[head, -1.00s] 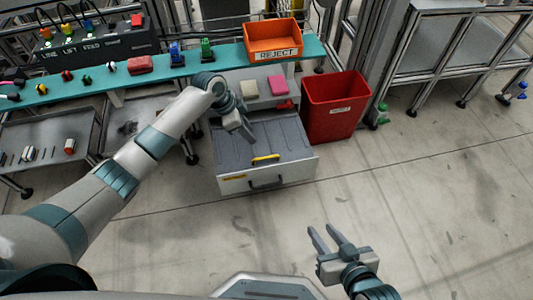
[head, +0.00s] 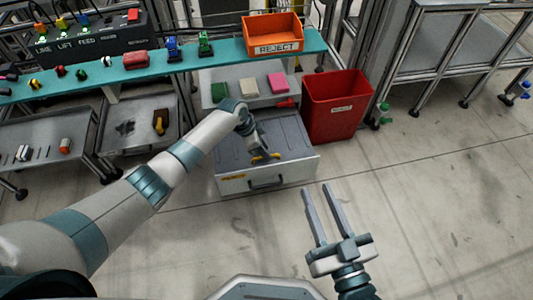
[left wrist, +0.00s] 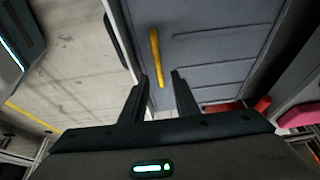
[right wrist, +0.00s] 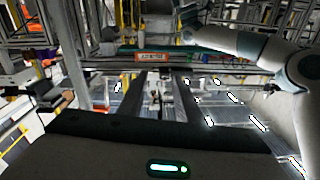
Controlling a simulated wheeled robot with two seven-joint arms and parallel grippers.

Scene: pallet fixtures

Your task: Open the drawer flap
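The drawer unit (head: 230,183) is a pale box on the floor with a grey ribbed flap (head: 290,136) on top and a dark handle on its front. A yellow flap handle (left wrist: 157,58) lies on the flap near its front edge. My left gripper (head: 265,155) is over the flap at the yellow handle and partly hides it. In the left wrist view its fingers (left wrist: 160,85) are apart, with the handle ahead of the gap between them. The flap looks flat and closed. My right gripper (head: 322,190) is open and empty above the floor, right of the drawer.
A red bin (head: 335,105) stands right of the drawer. A teal shelf (head: 225,52) with an orange reject tray (head: 272,37) runs behind. Green, cream and pink blocks (head: 278,84) sit on a ledge behind the flap.

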